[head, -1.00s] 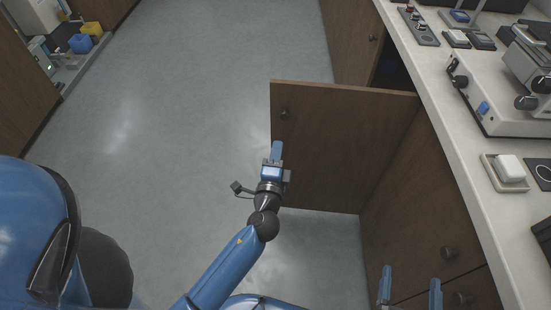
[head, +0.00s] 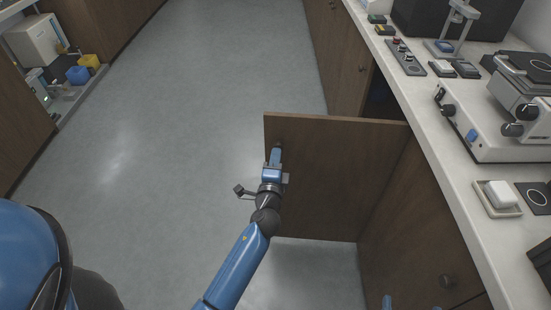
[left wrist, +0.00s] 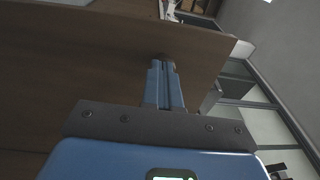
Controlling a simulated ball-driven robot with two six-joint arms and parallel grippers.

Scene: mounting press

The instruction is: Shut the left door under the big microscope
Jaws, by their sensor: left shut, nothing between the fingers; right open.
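The brown wooden door (head: 335,178) stands swung out, roughly square to the cabinet front, with the dark cabinet opening (head: 383,100) behind it. My left gripper (head: 276,152) is shut and empty, its fingertips at the door's near face by the free edge. In the left wrist view the shut fingers (left wrist: 165,68) point at the door panel (left wrist: 100,50), their tips at the small dark knob (left wrist: 167,57); I cannot tell whether they touch. My right gripper (head: 408,304) is open at the bottom edge, only its fingertips showing.
A white instrument with black knobs (head: 495,130) stands on the white countertop (head: 465,205) above. A closed cabinet front with a round knob (head: 447,281) is at right. The grey floor (head: 200,120) left of the door is clear.

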